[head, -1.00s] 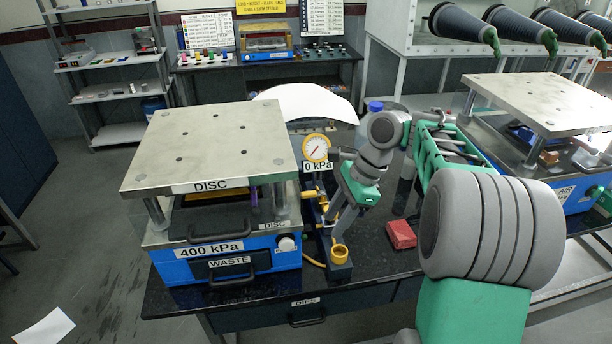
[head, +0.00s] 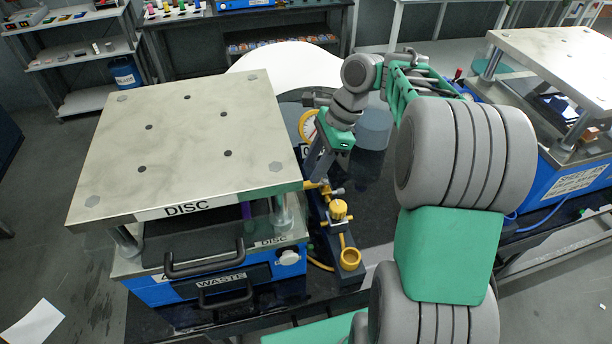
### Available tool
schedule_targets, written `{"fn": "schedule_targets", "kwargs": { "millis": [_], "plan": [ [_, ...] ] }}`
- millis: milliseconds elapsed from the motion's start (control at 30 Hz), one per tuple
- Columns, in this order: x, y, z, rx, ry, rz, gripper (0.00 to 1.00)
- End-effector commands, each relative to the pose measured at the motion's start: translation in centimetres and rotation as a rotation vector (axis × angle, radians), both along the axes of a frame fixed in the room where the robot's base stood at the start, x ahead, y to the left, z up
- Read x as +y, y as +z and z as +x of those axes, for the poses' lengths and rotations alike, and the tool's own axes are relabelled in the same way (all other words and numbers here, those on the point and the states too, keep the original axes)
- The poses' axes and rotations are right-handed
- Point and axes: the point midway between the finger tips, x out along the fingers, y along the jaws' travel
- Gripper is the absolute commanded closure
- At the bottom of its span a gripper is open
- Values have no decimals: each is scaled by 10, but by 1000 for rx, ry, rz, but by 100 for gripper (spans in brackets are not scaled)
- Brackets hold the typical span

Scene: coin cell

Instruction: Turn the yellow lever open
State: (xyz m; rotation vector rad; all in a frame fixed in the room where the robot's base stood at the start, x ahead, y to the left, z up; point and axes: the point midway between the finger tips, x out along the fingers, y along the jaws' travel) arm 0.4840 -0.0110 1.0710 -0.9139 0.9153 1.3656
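A dark valve stand with yellow fittings stands right of the blue DISC press. A yellow lever-like piece (head: 318,186) shows at its upper part, partly hidden by my gripper. Below it are a yellow knob (head: 340,210) and a yellow ring (head: 349,258). My gripper (head: 314,174) points down and left, with its fingertips close above the yellow piece. I cannot tell whether they touch it, or whether the fingers are open or shut. The pressure gauge (head: 307,124) is partly covered by my gripper, and its reading is hidden.
The DISC press (head: 190,150), with its broad metal top plate, stands close left of my gripper. Its WASTE drawer (head: 225,290) is at the front. A second blue press (head: 575,180) stands at the right. A grey cylinder (head: 373,128) is behind my wrist.

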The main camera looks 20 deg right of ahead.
Motion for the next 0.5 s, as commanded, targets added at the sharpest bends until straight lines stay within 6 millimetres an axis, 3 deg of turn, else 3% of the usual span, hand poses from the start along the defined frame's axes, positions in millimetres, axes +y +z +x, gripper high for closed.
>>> {"fn": "schedule_targets", "kwargs": {
  "millis": [33, 200, 500],
  "plan": [
    [5, -14, -1, 1, 2, 1, 60],
    [15, -37, -1, 2, 2, 0, 60],
    [19, -43, 0, 0, 3, -1, 60]
  ]
}}
